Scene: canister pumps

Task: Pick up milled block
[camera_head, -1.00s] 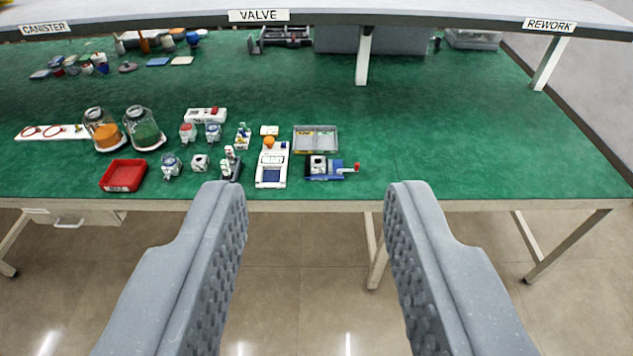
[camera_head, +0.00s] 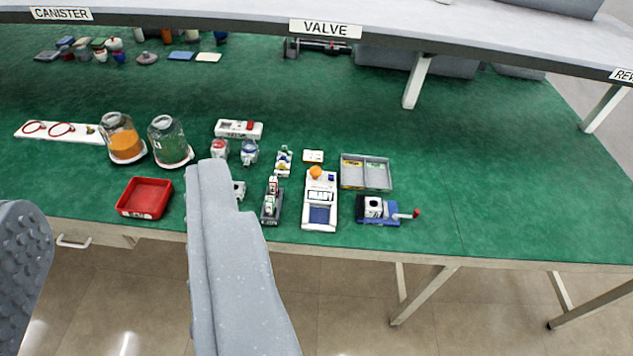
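A small whitish block with a dark hole (camera_head: 373,206) sits in a blue vise (camera_head: 393,215) with a red-knobbed handle, near the bench's front edge. A second small pale block (camera_head: 239,189) stands on the green bench top, partly hidden behind my right finger. I cannot tell for sure which one is the milled block. My gripper (camera_head: 112,195) is open and empty, its grey fingers wide apart at the lower left.
A shelf (camera_head: 450,42) runs above the bench. The bench's right side (camera_head: 510,200) is clear.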

